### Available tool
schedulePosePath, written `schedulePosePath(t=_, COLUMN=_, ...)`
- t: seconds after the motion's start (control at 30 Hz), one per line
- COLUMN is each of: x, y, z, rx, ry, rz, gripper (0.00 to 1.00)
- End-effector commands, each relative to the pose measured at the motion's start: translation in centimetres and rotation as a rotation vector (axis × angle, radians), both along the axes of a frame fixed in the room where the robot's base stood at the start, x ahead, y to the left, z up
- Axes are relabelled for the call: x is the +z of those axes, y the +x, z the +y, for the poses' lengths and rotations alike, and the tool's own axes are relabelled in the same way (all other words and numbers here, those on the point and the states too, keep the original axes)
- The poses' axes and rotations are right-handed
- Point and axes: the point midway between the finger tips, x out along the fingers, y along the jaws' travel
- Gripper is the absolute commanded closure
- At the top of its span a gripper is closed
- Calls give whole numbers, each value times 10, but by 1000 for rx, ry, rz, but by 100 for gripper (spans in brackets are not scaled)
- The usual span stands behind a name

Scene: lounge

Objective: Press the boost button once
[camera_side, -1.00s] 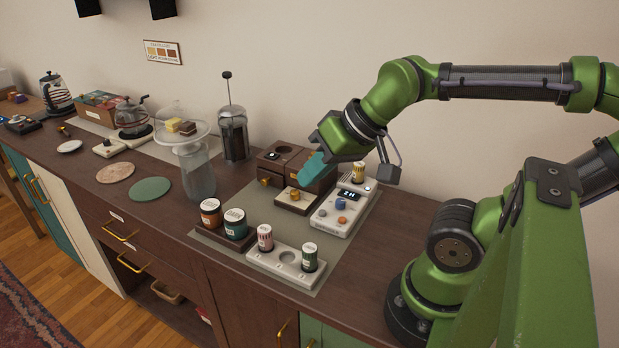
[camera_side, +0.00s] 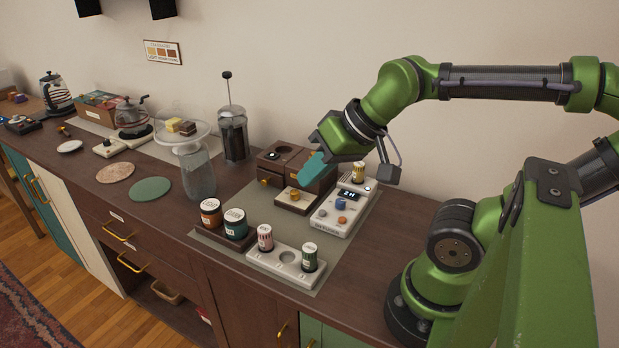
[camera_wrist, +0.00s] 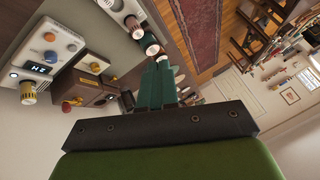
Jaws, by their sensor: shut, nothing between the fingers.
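The white control unit (camera_side: 328,226) lies on the mat below and right of my gripper. It has a lit display (camera_side: 351,194), a blue knob (camera_side: 341,204) and a round orange button (camera_side: 342,219). I cannot read a boost label. The unit also shows at the upper left of the wrist view (camera_wrist: 28,53), with its orange button (camera_wrist: 72,47) and blue knob (camera_wrist: 51,56). My gripper (camera_side: 305,178) is shut and empty, its teal fingers held in the air up and left of the unit in the side view. In the wrist view its fingertips (camera_wrist: 158,72) point away from the unit.
A brown wooden box (camera_side: 272,166) and a small block with a yellow knob (camera_side: 295,197) sit beside the unit. A white holder with jars (camera_side: 270,262) and a dark tray with two jars (camera_side: 222,235) stand in front. A glass vase (camera_side: 197,172) stands left.

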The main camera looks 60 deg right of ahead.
Motion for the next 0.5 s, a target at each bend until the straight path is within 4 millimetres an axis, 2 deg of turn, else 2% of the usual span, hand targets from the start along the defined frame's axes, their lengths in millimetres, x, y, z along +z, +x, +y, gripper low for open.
schedulePosePath(t=0.17, x=-4, y=2, z=-8, rx=-33, ry=2, rz=17, gripper=100)
schedulePosePath(t=0.33, x=-31, y=10, z=-48, rx=-216, ry=77, rz=145, gripper=100)
schedulePosePath(t=0.5, x=-68, y=7, z=-97, rx=-480, ry=296, rz=338, gripper=100)
